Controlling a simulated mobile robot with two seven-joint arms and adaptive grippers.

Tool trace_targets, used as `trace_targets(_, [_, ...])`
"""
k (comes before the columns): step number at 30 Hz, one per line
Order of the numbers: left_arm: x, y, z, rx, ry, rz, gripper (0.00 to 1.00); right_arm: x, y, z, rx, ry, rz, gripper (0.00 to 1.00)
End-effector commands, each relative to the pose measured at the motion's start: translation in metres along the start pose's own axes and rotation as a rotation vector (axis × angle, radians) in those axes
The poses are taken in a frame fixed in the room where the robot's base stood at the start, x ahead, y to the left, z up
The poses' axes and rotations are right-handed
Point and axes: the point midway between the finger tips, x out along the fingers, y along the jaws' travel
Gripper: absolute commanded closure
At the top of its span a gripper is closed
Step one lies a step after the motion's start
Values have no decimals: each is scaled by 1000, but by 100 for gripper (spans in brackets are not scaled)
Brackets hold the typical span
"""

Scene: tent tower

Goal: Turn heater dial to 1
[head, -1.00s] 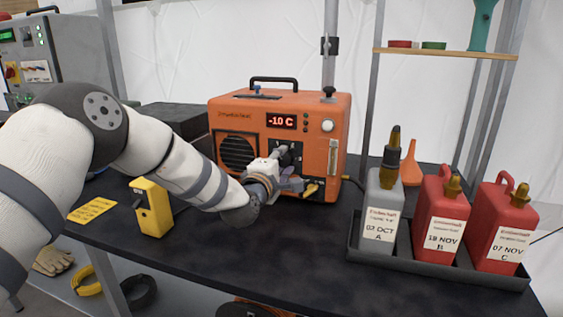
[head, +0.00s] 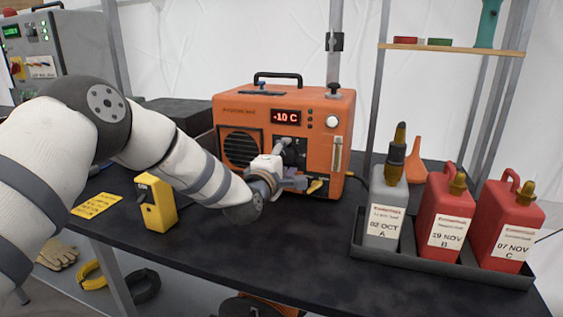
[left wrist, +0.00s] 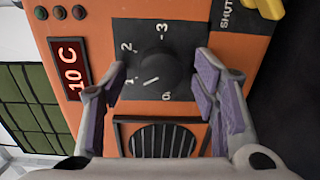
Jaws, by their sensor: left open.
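A white line by the dial lies between the 1 and the 0. My left gripper (head: 292,168) is at the heater's front. Its purple-padded fingers (left wrist: 160,82) are open, one on each side of the dial; I cannot tell whether they touch it. My right gripper is out of view.
A yellow lever (head: 316,186) marked SHUT sits beside the dial panel. A yellow device (head: 157,204) stands left of the heater. A grey tray (head: 440,262) with one grey can (head: 386,205) and two red cans (head: 447,205) is at the right. The table front is clear.

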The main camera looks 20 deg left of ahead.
Motion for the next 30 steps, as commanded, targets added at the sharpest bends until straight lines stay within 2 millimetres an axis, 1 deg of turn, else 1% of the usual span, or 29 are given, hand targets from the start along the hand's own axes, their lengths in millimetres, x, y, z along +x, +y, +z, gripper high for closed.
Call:
trace_targets(2, [-12,0,0,-1,0,-3,46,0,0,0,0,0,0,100])
trace_targets(9, [-76,0,0,-2,0,-2,46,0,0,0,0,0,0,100])
trace_targets(12, [-97,0,0,-1,0,-1,46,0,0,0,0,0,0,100])
trace_targets(15, [-110,0,-1,0,1,-2,46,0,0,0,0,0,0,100])
trace_targets(19, [-116,1,0,0,1,0,46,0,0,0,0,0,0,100])
trace_targets(30, [-116,0,0,0,1,0,46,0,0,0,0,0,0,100])
